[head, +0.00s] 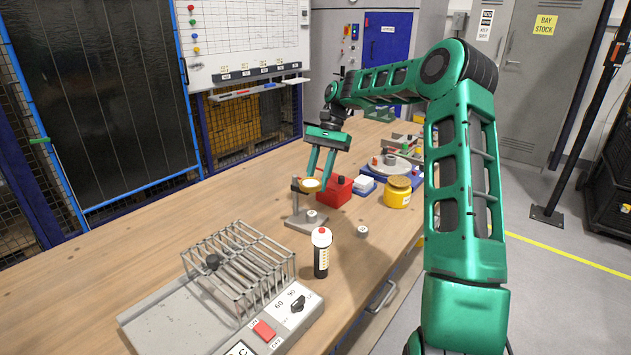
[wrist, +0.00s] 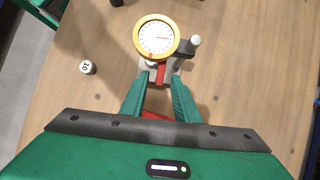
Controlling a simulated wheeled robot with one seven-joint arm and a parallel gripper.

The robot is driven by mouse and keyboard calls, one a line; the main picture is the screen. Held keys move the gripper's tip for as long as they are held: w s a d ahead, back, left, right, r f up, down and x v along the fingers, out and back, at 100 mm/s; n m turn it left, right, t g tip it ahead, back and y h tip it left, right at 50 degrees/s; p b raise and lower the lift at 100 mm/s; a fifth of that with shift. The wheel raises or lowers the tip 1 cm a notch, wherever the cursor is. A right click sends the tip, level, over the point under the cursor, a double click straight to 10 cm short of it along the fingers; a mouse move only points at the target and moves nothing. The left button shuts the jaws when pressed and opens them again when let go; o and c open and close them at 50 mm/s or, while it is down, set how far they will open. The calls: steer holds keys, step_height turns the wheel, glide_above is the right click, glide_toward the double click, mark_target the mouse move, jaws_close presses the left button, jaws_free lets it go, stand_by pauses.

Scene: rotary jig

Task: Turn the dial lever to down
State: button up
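A round dial gauge (wrist: 156,36) with a yellow rim and white face stands on a small grey stand in the wrist view. A dark arm (wrist: 184,47) with a pale knob (wrist: 194,41) is at its right. I cannot tell whether this is the dial lever. In the head view the gauge (head: 311,184) is beside my gripper's fingertips (head: 317,182). My gripper (wrist: 158,82) is open, its two fingers apart with nothing seen held between them. The fingertips are just below the gauge in the wrist view; contact cannot be told.
A red box (head: 335,191) and a yellow jar (head: 398,191) stand right of the gauge. A black bottle (head: 321,258) stands nearer. A wire rack (head: 240,265) and a panel with a black 60/90 knob (head: 298,304) are in front. The bench's left side is clear.

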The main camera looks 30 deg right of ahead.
steer(key=v, duration=1)
steer(key=shift+w+d+r, duration=0.2)
steer(key=shift+w+r, duration=0.05)
steer(key=shift+r, duration=0.05)
stand_by(0.4)
steer(key=s+a+n+h, duration=0.2)
steer(key=s, duration=0.8)
steer(key=s+a+n+h, duration=0.1)
steer(key=s+a+h, duration=0.15)
steer(key=s, duration=0.85)
steer(key=s+f+n+t, duration=0.1)
steer(key=s+f, duration=0.3)
steer(key=s, duration=0.7)
steer(key=s+f+n+t, duration=0.1)
steer(key=s+f, duration=0.3)
steer(key=s, duration=0.8)
steer(key=shift+f+t, duration=0.35)
steer(key=shift+t, duration=0.25)
steer(key=shift+h, duration=0.25)
